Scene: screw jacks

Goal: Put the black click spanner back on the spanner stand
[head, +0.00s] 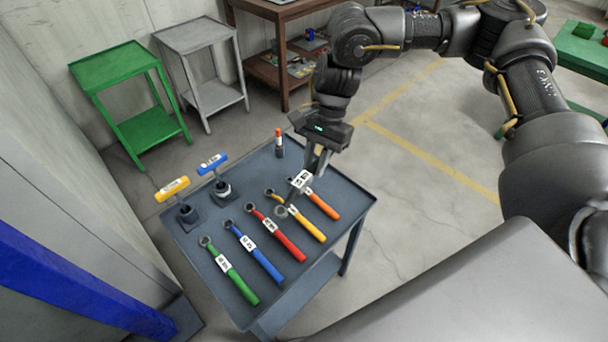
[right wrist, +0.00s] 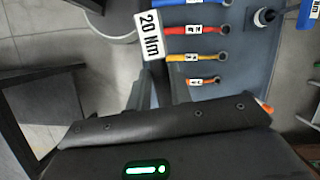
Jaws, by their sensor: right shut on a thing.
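My right gripper (head: 309,170) is shut on a spanner above the blue-grey table (head: 352,201). The held spanner shows a white label (head: 300,180) and a grey ring end (head: 282,211). Its label reads 20 Nm in the right wrist view (right wrist: 151,36); most of its handle is hidden, so its colour is hard to tell. Green (head: 231,273), blue (head: 255,255), red (head: 278,234), yellow (head: 299,219) and orange (head: 323,205) spanners lie in a slanting row on the table. I cannot pick out a separate spanner stand. My left gripper is not in view.
Yellow (head: 173,189) and blue (head: 212,164) T-handled tools stand upright at the table's left side. A small orange-topped item (head: 279,143) stands at its far corner. Green (head: 107,64) and grey (head: 199,37) side tables stand behind.

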